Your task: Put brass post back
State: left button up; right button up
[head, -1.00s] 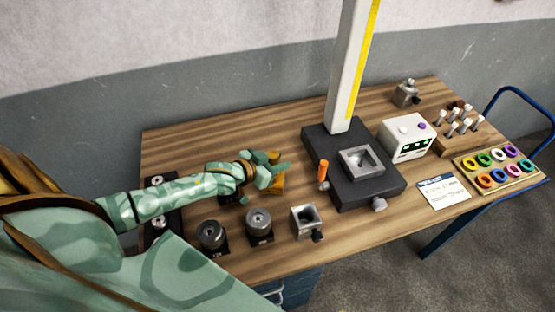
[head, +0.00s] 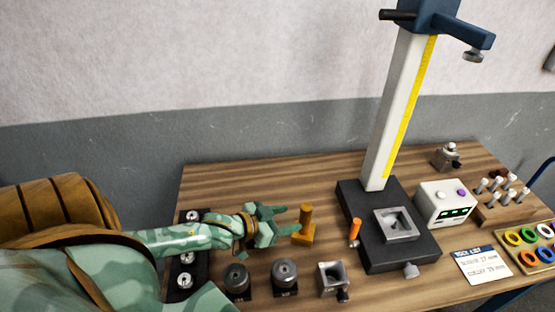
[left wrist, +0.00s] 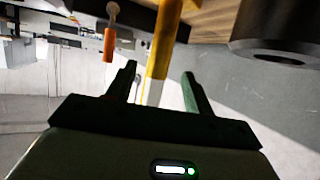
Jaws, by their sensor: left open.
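The brass post (head: 306,217) stands upright on a small brass-coloured base on the bench, left of the dark stand plate. It also shows in the left wrist view (left wrist: 163,42), as a yellow bar seen between and beyond the fingers. My left gripper (head: 288,219) is open and empty, just left of the post, with its fingers pointing at it. In the left wrist view its fingers (left wrist: 158,74) are spread apart, and I see no contact with the post. My right gripper is in neither view.
Two dark round blocks (head: 285,275) and a square metal cup (head: 333,278) sit in front. A black plate (head: 187,271) with silver knobs lies at left.

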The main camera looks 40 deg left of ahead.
pick_arm(q)
jog(key=shift+v, duration=1.5)
